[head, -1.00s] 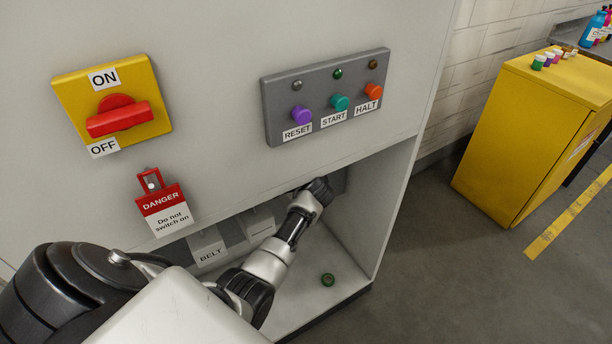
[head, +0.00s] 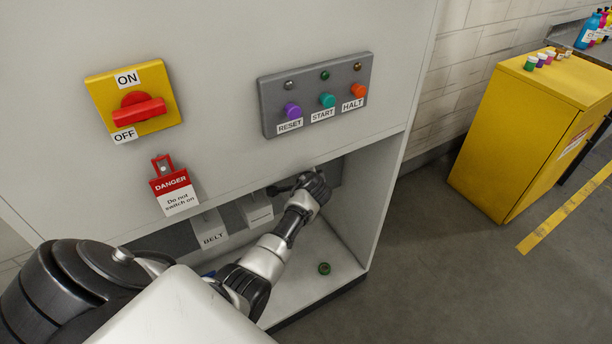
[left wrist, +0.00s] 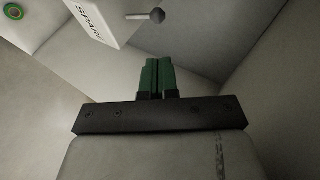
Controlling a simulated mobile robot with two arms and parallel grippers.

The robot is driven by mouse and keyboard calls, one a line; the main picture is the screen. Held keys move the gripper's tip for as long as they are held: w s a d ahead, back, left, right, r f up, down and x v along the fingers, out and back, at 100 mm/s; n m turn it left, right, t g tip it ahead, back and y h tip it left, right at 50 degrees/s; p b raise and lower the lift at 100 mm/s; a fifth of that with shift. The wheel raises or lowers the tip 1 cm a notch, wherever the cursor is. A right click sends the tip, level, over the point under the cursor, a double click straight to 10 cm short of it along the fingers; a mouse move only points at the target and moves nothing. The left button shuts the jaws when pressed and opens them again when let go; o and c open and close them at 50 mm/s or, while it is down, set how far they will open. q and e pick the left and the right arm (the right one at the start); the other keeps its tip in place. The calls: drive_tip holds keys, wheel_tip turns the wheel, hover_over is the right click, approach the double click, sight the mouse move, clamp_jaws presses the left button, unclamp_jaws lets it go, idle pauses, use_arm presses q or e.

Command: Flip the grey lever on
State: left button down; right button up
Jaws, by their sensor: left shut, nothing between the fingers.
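The grey lever (left wrist: 157,16) shows in the left wrist view as a thin rod with a dark grey ball end, sticking out from a white box labelled SPARE (left wrist: 100,18). My left gripper (left wrist: 158,60) has its green fingers closed together and empty, pointing toward the lever with a visible gap between. In the head view my left arm reaches into the recess under the panel, and the dark gripper body (head: 284,187) is above a white box (head: 258,212) beside the BELT box (head: 211,234). The lever cannot be made out there. My right gripper is not in view.
Above the recess are a red rotary switch (head: 138,110) on a yellow plate, a DANGER tag (head: 174,192) and a grey button panel (head: 318,72). A yellow cabinet (head: 520,130) stands right.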

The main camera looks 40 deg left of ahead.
use_arm(q)
drive_tip(key=s+d+f+g+h+b, duration=0.1)
drive_tip(key=s+d+f+h, duration=0.1)
drive_tip(key=s+d+f, duration=0.5)
drive_tip(key=s+f+g+h+b, duration=0.1)
drive_tip(key=s+f, duration=0.4)
drive_tip(key=f, duration=0.6)
drive_tip(key=s+d+f+g+h+b, duration=0.1)
drive_tip(key=s+d+f+h, duration=0.1)
drive_tip(key=s+d+f, duration=0.5)
drive_tip(key=s+d+f+n+g+h, duration=0.1)
drive_tip(key=s+f, duration=0.4)
drive_tip(key=s, duration=0.7)
drive_tip(key=s+d+f+n+g+h, duration=0.1)
drive_tip(key=s+f, duration=0.4)
drive_tip(key=s, duration=0.6)
drive_tip(key=s+d+f+n+g+h, duration=0.1)
drive_tip(key=s+f, duration=0.4)
drive_tip(key=s, duration=0.7)
drive_tip(key=d+n+g, duration=0.1)
drive_tip(key=d, duration=0.1)
drive_tip(key=shift+s+d+f, duration=0.3)
drive_tip(key=shift+d, duration=0.1)
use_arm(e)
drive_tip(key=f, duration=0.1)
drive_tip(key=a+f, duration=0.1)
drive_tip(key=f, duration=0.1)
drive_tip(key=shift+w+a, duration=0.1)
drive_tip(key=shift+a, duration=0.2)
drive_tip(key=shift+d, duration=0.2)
